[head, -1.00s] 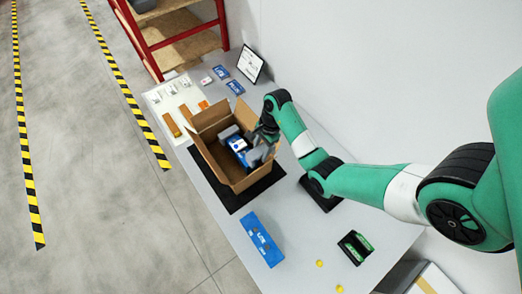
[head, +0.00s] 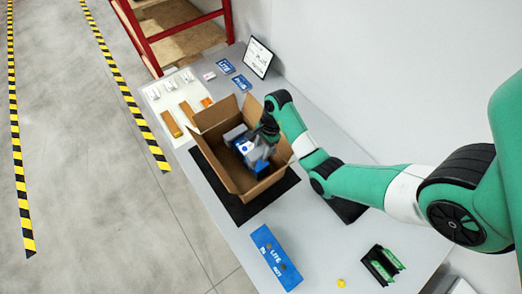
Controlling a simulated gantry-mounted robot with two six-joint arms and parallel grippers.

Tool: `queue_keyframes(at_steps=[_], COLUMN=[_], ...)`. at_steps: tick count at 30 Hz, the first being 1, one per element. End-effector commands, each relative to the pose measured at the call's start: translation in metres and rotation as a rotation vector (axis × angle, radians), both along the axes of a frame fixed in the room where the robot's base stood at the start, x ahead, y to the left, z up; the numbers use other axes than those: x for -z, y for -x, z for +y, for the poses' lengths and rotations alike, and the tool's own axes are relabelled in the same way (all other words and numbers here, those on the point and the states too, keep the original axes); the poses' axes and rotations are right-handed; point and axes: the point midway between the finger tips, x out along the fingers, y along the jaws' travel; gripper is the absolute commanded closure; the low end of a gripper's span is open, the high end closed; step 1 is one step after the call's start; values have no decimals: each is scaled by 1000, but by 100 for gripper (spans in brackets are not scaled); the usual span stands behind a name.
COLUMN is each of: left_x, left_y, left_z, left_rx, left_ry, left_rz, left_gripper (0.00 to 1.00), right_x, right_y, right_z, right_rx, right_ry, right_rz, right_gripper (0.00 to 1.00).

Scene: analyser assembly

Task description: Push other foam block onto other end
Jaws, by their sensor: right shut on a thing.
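An open cardboard box (head: 222,168) stands on a black mat (head: 237,214) on the table. A blue and white analyser (head: 243,145) lies inside it, partly covered by my gripper. My right gripper (head: 259,153) reaches down into the box at its right side, over the analyser. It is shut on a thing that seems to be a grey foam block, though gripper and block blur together. I cannot tell whether the block touches the analyser's end. The other foam block is not clear now. My left gripper is out of view.
A blue panel (head: 276,257) lies in front of the box. A black and green holder (head: 382,264) and a yellow disc (head: 341,283) lie at the near right. A white tray (head: 178,97), blue cards and a tablet (head: 258,58) are behind. A red shelf (head: 147,46) stands beyond.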

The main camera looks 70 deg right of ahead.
Motion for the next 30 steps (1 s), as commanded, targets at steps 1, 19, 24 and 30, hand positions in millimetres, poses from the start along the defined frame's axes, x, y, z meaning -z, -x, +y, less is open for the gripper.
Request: queue_keyframes(at_steps=[1,19,24,30], left_x=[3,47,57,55], left_y=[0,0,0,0], left_z=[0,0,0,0], left_rx=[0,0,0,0], left_ry=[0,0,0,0], left_rz=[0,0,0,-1], left_gripper=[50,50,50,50], right_x=[3,48,58,55], right_y=[0,0,0,0], right_z=[0,0,0,0], right_rx=[0,0,0,0], right_ry=[1,0,0,0], right_rz=[-1,0,0,0], right_gripper=[100,100,100,100])
